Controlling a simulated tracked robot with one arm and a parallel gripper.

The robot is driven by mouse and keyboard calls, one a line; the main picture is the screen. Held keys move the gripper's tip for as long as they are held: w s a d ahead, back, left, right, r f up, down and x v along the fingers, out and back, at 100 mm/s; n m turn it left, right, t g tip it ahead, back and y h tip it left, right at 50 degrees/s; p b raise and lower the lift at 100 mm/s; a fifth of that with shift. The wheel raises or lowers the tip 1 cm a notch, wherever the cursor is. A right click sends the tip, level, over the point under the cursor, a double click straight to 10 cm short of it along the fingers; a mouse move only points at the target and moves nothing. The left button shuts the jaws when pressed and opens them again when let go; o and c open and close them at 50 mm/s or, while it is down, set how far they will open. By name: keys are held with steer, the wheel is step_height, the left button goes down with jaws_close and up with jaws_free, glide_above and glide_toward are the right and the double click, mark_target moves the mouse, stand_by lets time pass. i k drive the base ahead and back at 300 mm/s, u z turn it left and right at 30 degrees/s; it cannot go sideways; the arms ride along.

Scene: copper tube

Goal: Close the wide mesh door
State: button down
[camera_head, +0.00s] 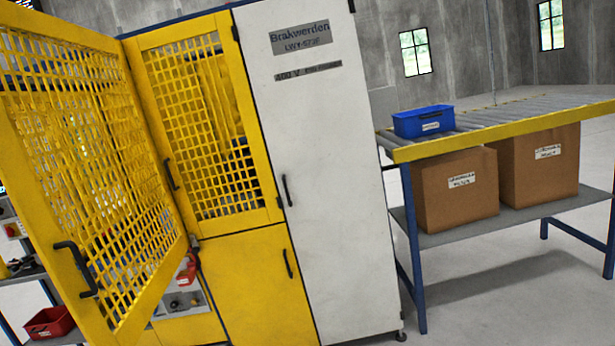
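The wide yellow mesh door (95,165) fills the left of the view. It stands swung open, at an angle out from the yellow machine. Its black handle (75,268) is low on its left side, and its left edge is partly cut off by the picture. A narrower yellow mesh door (205,125) beside it sits flush in the machine front and looks closed. My gripper is not in view.
A white cabinet (318,170) stands right of the mesh doors. A roller table (500,125) with a blue bin (423,122) and cardboard boxes (455,190) below is at the right. A red bin (50,322) is at lower left. Floor before the table is clear.

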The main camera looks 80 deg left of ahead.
mark_target(20, 184)
steer(key=u, duration=0.95)
steer(key=i, duration=0.1)
steer(key=u, duration=2.35)
steer(key=i, duration=0.9)
steer(key=z, duration=0.2)
steer(key=k, duration=0.75)
steer(key=u, duration=0.2)
steer(key=i, duration=0.55)
